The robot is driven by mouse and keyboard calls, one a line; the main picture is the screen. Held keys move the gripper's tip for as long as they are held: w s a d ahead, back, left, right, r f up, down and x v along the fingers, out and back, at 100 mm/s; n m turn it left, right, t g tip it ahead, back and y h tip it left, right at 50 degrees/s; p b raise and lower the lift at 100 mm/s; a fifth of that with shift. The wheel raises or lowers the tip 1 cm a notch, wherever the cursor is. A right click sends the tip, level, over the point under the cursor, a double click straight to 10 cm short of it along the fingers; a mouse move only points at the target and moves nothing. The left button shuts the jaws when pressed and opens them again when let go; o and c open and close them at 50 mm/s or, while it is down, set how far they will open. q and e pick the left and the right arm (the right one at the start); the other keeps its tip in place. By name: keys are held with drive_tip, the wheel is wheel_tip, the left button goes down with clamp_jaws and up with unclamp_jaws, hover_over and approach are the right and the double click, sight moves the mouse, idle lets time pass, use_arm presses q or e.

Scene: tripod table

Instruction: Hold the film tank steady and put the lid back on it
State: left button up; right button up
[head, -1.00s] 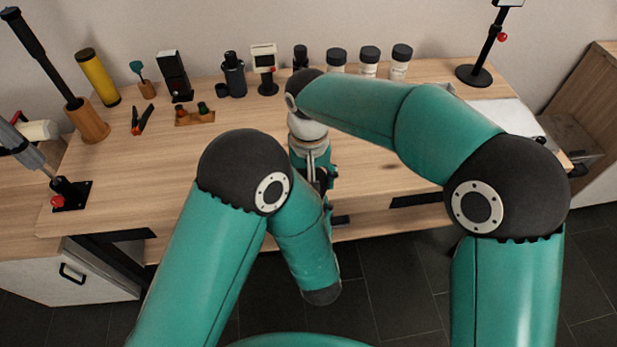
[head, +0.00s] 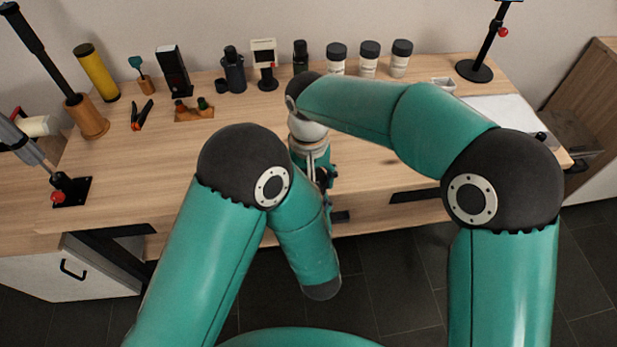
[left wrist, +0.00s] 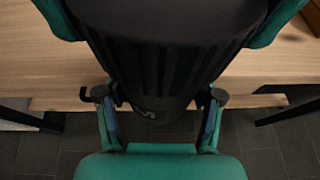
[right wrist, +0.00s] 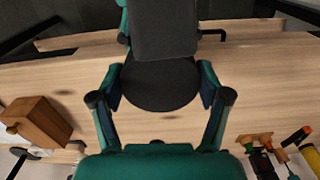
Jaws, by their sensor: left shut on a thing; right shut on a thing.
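The film tank (left wrist: 160,65), a dark ribbed body, fills the upper middle of the left wrist view. My left gripper (left wrist: 162,97) is shut on it, one finger on each side. In the right wrist view a round, flat, dark lid (right wrist: 160,88) sits between the fingers of my right gripper (right wrist: 160,80), which is shut on it. In the head view my arms meet in the middle and hide the tank and lid; whether the lid touches the tank cannot be told.
Several dark-capped bottles (head: 368,60) and other darkroom items stand along the back of the wooden table (head: 140,180). A yellow cylinder (head: 96,72) and orange-handled tool (head: 142,115) are at left. A stand (head: 474,70) and white sheet (head: 500,115) are at right. The table left of centre is clear.

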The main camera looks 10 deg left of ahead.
drive_tip(key=shift+f, duration=0.35)
drive_tip(key=m, duration=0.5)
drive_tip(key=shift+a, duration=0.1)
drive_tip(key=m, duration=0.4)
drive_tip(key=shift+w+m, duration=0.1)
drive_tip(key=shift+m, duration=0.2)
drive_tip(key=m, duration=0.4)
drive_tip(key=shift+a, duration=0.1)
drive_tip(key=m, duration=0.6)
drive_tip(key=shift+w+m, duration=0.15)
drive_tip(key=shift+m, duration=0.25)
drive_tip(key=m, duration=0.6)
drive_tip(key=shift+w+m, duration=0.15)
drive_tip(key=shift+m, duration=0.15)
